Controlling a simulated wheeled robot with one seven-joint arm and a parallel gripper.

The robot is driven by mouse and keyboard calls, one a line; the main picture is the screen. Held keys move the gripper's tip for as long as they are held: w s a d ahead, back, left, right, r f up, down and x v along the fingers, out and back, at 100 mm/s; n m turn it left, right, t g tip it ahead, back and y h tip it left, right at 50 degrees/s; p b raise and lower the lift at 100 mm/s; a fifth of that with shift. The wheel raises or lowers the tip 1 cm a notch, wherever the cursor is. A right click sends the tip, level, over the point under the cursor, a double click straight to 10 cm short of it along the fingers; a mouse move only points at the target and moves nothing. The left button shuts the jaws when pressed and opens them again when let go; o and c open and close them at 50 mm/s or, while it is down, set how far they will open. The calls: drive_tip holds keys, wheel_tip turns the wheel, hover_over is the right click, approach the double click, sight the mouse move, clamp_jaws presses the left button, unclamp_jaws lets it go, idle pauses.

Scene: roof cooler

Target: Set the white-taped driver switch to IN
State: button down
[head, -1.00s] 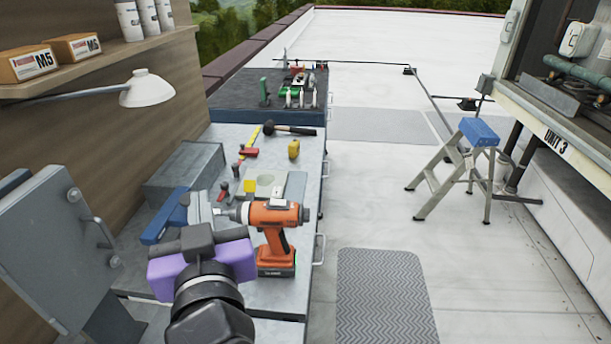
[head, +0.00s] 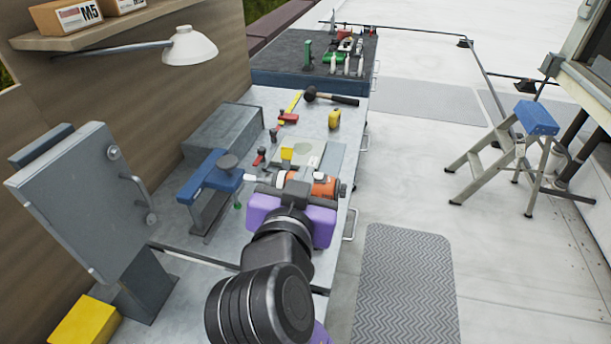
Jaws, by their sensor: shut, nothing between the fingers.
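The orange driver (head: 325,186) stands on the grey workbench in the head view. My gripper (head: 284,188) is in front of it in the picture and covers most of its body and handle. Part of the orange housing shows to the right of the fingers, and the nose points left. My gripper is shut with nothing in it. Whether its fingertips touch the driver cannot be told. The driver's switch and its setting are hidden or too small to make out.
A blue-and-grey clamp tool (head: 212,180) stands left of my gripper. A grey box (head: 225,133), a black mallet (head: 332,98) and a yellow tape measure (head: 334,119) lie farther back. A grey cabinet (head: 85,200) is at left. Open floor and a step stool (head: 520,150) are at right.

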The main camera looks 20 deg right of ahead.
drive_tip(key=p, duration=0.2)
hover_over(315, 175)
drive_tip(key=s+a, duration=0.1)
drive_tip(key=a, duration=0.1)
drive_tip(key=shift+s+d+f, duration=0.1)
drive_tip(key=shift+d+f, duration=0.05)
drive_tip(key=shift+f, duration=0.3)
drive_tip(key=shift+s+d+f, duration=0.1)
drive_tip(key=shift+f, duration=0.35)
drive_tip(key=f, duration=0.3)
drive_tip(key=shift+a+f, duration=0.2)
drive_tip(key=shift+a, duration=0.05)
drive_tip(key=shift+w+f+p, duration=0.1)
drive_tip(key=shift+f+p, duration=0.2)
drive_tip(key=shift+f, duration=0.1)
